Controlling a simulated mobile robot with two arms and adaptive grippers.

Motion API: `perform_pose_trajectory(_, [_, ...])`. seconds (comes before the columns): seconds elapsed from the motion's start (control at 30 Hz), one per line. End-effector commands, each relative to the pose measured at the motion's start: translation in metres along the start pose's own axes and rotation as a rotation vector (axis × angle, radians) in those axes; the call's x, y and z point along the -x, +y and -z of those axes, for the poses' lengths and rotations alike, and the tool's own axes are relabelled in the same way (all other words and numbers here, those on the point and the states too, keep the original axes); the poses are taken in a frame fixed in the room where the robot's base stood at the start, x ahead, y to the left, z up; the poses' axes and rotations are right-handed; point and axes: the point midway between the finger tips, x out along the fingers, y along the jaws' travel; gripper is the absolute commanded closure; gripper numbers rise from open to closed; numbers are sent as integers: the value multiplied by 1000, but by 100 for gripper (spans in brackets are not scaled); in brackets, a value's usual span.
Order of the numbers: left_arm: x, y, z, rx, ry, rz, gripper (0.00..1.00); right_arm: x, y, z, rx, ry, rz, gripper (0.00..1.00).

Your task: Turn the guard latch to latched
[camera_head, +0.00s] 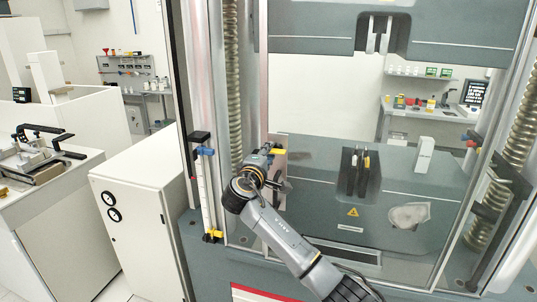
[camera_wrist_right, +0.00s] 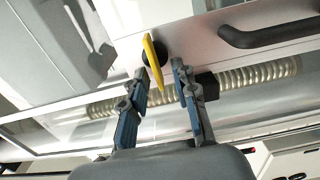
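The guard latch is a flat yellow lever; in the right wrist view the latch (camera_wrist_right: 154,62) stands out from the pale door frame between my fingertips. In the head view the yellow latch (camera_head: 278,151) shows at the left edge of the guard door, partly hidden by my gripper. My right gripper (camera_head: 275,163) is at the latch. In the right wrist view its two blue-grey fingers (camera_wrist_right: 159,71) are apart, one on each side of the lever, with gaps visible. I cannot tell whether either finger touches it. My left gripper is not in view.
A black bar handle (camera_wrist_right: 275,33) is fixed to the door frame close to the right finger in the wrist view. A ribbed column (camera_head: 232,80) stands behind the frame. A white cabinet (camera_head: 145,220) with two gauges stands left of the machine.

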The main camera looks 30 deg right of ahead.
Motion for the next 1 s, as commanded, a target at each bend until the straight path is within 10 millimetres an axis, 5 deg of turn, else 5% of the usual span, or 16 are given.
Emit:
perform_pose_trajectory(0.27, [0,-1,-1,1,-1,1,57,9,0,1,-2,2,-1,72])
perform_pose_trajectory(0.7, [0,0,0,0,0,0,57,96,-1,1,-2,2,2,72])
perform_pose_trajectory(1.0, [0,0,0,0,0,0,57,120,0,1,0,1,0,72])
